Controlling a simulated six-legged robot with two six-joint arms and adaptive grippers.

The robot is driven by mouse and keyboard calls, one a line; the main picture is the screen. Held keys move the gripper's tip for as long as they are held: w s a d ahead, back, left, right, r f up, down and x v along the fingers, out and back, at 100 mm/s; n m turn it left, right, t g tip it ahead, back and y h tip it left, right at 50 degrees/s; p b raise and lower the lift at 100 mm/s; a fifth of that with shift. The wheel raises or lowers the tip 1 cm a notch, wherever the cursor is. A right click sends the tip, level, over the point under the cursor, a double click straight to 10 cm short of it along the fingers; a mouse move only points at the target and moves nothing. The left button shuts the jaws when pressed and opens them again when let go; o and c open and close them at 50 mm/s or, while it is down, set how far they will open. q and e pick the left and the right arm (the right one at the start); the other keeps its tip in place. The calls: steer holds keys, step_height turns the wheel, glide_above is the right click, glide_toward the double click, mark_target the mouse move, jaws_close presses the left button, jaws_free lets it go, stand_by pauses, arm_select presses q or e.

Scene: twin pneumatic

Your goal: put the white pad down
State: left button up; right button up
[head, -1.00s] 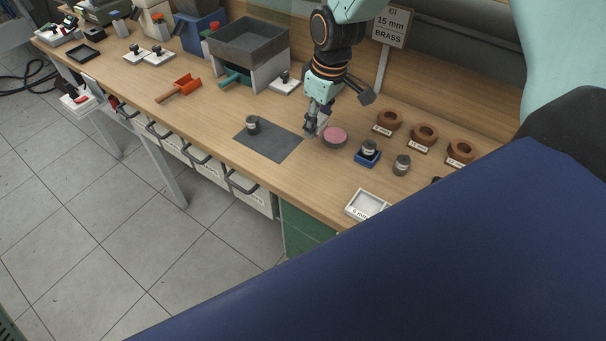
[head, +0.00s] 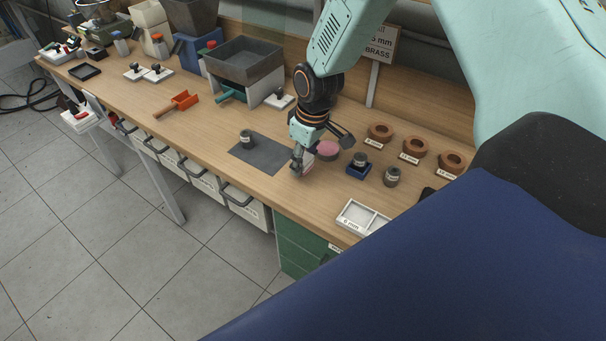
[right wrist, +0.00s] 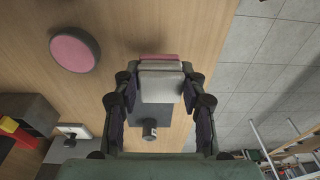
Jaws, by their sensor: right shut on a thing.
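My right gripper (head: 299,163) is shut on the white pad (right wrist: 161,85), a pale block with a pink layer along its far edge in the right wrist view. The pad sits between both fingers. In the head view the gripper mostly hides it, and it is close above the bench, right of the dark grey mat (head: 272,158). I cannot tell whether the pad touches the bench. A round pink pad (head: 326,150) lies on the bench just beyond the gripper; it also shows in the right wrist view (right wrist: 75,49). My left gripper is not in view.
A white tray (head: 352,222) lies near the front edge. Bare wood lies between mat and tray.

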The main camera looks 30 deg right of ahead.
mark_target(302, 182)
steer(key=shift+a+f, duration=0.2)
steer(key=shift+f, duration=0.4)
steer(key=f, duration=0.3)
steer(key=shift+s+d+f+b, duration=0.1)
steer(key=shift+d+b, duration=0.15)
steer(key=shift+b, duration=0.05)
steer(key=shift+a, duration=0.15)
steer(key=shift+f, duration=0.1)
steer(key=o, duration=0.8)
steer(key=shift+a, duration=0.1)
steer(key=shift+c, duration=0.2)
steer(key=o, duration=0.4)
steer(key=shift+d, duration=0.2)
steer(key=shift+o, duration=0.3)
steer(key=shift+a, duration=0.15)
